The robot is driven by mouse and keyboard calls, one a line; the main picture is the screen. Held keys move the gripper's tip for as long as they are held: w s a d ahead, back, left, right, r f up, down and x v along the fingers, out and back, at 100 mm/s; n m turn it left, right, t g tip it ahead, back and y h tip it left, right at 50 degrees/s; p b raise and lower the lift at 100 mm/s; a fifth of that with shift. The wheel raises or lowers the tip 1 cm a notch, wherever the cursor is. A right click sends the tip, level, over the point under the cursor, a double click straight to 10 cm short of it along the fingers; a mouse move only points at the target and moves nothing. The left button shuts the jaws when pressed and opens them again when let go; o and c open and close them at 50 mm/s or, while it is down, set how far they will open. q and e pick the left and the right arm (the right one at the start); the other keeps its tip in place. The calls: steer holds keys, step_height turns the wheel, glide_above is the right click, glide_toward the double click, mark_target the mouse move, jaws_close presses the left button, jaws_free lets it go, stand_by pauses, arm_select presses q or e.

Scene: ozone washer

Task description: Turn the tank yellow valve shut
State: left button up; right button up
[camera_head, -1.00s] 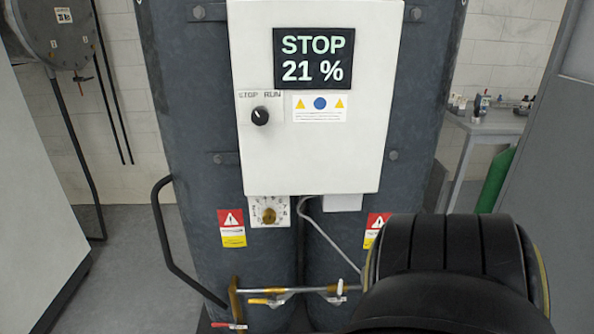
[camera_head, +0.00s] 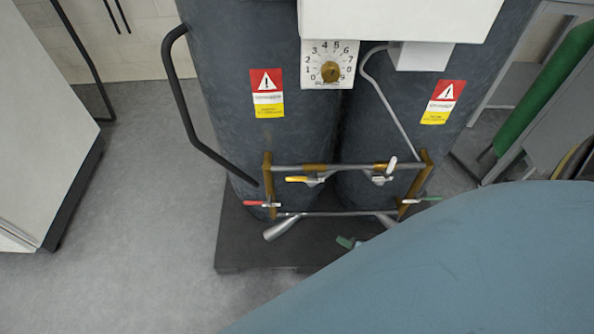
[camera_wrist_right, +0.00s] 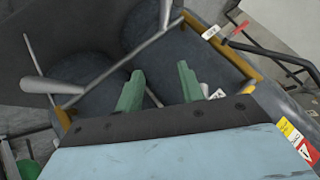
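The yellow valve handle (camera_head: 297,180) lies roughly level along the upper pipe of the frame at the foot of the tank (camera_head: 258,145). My right gripper (camera_head: 350,243) shows its green fingertips below the frame's lower pipe in the head view, apart from the yellow handle in the picture. In the right wrist view the two green fingers (camera_wrist_right: 159,92) are spread apart with nothing seen gripped between them. My left gripper is not in view.
A red handle (camera_head: 256,203), a white lever (camera_head: 391,165) and a green handle (camera_head: 430,198) sit on the same pipe frame. A dial (camera_head: 330,71) and a black curved handrail (camera_head: 178,90) are above. Floor is clear at left.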

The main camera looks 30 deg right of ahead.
steer(key=w+r+m+t+y+b, duration=0.2)
steer(key=w+r+m+t+b, duration=0.15)
steer(key=w+r, duration=0.2)
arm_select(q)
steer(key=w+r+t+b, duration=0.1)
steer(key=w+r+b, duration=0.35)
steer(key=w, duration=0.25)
arm_select(e)
steer(key=m+t+y, duration=0.1)
steer(key=m+t, duration=0.2)
steer(key=m, duration=0.3)
glide_toward(295, 177)
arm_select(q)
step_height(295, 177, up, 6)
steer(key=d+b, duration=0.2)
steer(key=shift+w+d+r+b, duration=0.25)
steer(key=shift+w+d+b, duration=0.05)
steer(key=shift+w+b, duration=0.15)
arm_select(e)
steer(key=shift+g, duration=0.25)
steer(key=shift+f+x, duration=0.1)
steer(key=shift+x, duration=2.4)
steer(key=shift+f+x, duration=0.15)
steer(key=shift+x, duration=2.35)
steer(key=shift+c, duration=0.5)
jaws_close()
